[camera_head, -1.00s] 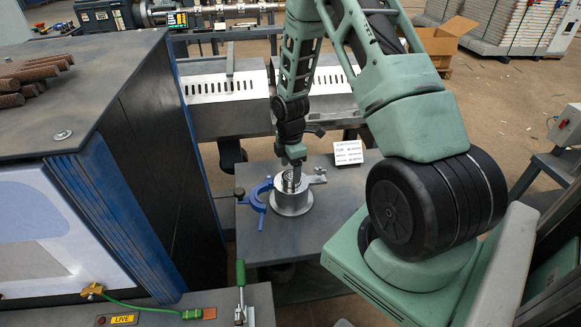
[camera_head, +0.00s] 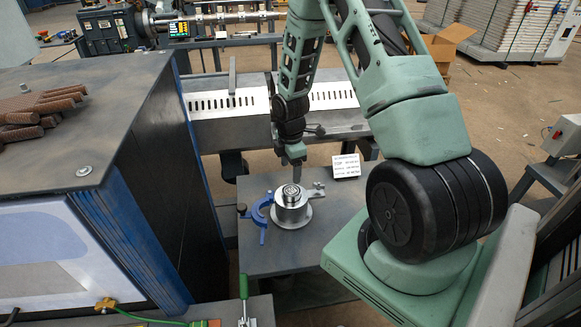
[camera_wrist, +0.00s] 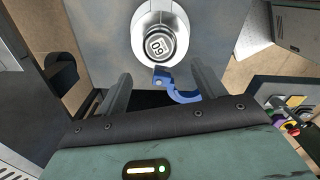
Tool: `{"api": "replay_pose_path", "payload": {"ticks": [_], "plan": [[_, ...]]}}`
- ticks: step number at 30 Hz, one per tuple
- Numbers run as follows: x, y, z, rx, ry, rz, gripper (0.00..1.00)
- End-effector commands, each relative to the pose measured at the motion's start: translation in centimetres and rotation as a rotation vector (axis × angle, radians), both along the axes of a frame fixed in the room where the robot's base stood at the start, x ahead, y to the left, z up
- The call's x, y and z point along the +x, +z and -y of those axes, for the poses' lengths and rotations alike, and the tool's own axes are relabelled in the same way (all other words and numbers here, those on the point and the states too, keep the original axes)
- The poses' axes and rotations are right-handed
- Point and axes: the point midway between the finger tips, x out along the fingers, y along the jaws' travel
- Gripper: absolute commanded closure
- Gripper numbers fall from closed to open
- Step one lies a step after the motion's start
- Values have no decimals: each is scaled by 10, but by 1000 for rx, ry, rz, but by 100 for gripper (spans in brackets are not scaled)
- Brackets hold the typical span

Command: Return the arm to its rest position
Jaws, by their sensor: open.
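My gripper (camera_head: 296,161) hangs above and behind the metal cylinder fixture on the small grey table in the head view. In the wrist view my gripper (camera_wrist: 160,88) shows two grey fingers spread apart with nothing between them. The metal fixture (camera_head: 291,212) stands upright on the table, with a round cap (camera_head: 291,191) in its top. In the wrist view the cap (camera_wrist: 159,45) bears a marking that looks like "60" or "09". My arm reaches down from the upper right of the head view.
A blue clamp-like part (camera_head: 259,212) sits beside the fixture. A small white sign (camera_head: 346,165) stands at the table's back right. A large dark cabinet (camera_head: 165,150) with rusty rods (camera_head: 45,107) on top is close on the left. A slotted metal bench (camera_head: 225,102) lies behind.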

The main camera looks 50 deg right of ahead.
Motion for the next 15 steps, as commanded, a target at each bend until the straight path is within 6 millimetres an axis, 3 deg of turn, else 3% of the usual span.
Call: {"api": "replay_pose_path", "payload": {"ticks": [13,15], "plan": [[0,-1,0,0,0,0,31],[3,6,-9,2,-5,4,31]]}}
